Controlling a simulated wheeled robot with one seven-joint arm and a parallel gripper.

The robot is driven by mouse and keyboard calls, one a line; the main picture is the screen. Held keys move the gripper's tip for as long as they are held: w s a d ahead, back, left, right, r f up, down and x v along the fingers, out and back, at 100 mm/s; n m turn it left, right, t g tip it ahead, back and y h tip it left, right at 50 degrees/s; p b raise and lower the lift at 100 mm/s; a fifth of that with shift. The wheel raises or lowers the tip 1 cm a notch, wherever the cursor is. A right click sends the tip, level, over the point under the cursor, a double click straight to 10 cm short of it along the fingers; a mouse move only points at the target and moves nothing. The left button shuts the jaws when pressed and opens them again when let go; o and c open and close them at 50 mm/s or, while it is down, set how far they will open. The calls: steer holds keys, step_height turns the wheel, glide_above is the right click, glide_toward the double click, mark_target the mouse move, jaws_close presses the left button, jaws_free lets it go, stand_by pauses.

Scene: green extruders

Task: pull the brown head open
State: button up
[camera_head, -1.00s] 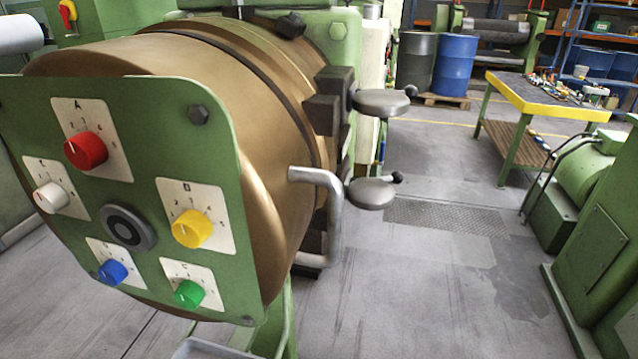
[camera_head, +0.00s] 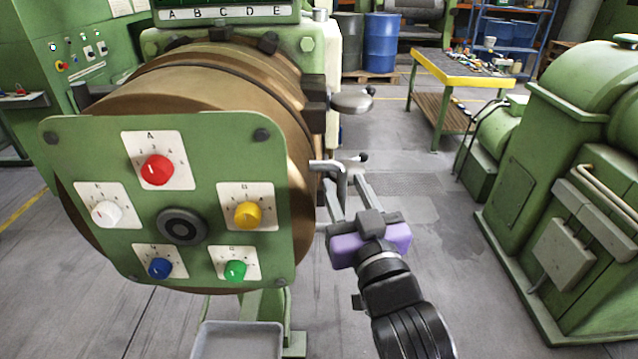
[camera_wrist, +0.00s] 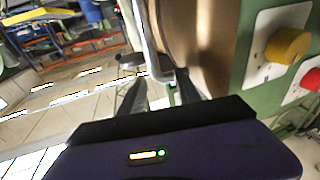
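The brown head (camera_head: 215,88) is a large bronze drum with a green front plate (camera_head: 90,150) carrying coloured knobs. A grey bent bar handle (camera_head: 328,167) sticks out of its right side. My gripper (camera_head: 347,183) is at the handle, fingers pointing forward and apart. In the wrist view the handle (camera_wrist: 147,42) comes down toward the space between my two fingers (camera_wrist: 158,88). Neither finger visibly presses on it; whether the bar lies fully between them is hard to tell. The lower handle is partly hidden by my gripper in the head view.
A clamp with a round grey plate (camera_head: 351,103) juts out at the head's right rear. A grey tray (camera_head: 238,340) is below the head. A green machine (camera_head: 570,170) stands at right, a yellow-edged table (camera_head: 460,72) behind. Floor between is clear.

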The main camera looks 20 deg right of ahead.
mark_target(343, 192)
steer(key=f, duration=0.1)
steer(key=f+g, duration=0.1)
steer(key=f, duration=0.1)
steer(key=shift+s+d+m+h, duration=0.1)
steer(key=shift+d+m+h, duration=0.1)
steer(key=shift+m+h, duration=0.15)
steer(key=shift+w+d+f, duration=0.1)
steer(key=shift+w+f, duration=0.05)
steer(key=shift+w, duration=0.05)
steer(key=w+p, duration=0.2)
steer(key=w, duration=0.5)
steer(key=shift+w+d, duration=0.2)
steer(key=shift+d, duration=0.2)
jaws_close()
stand_by(0.5)
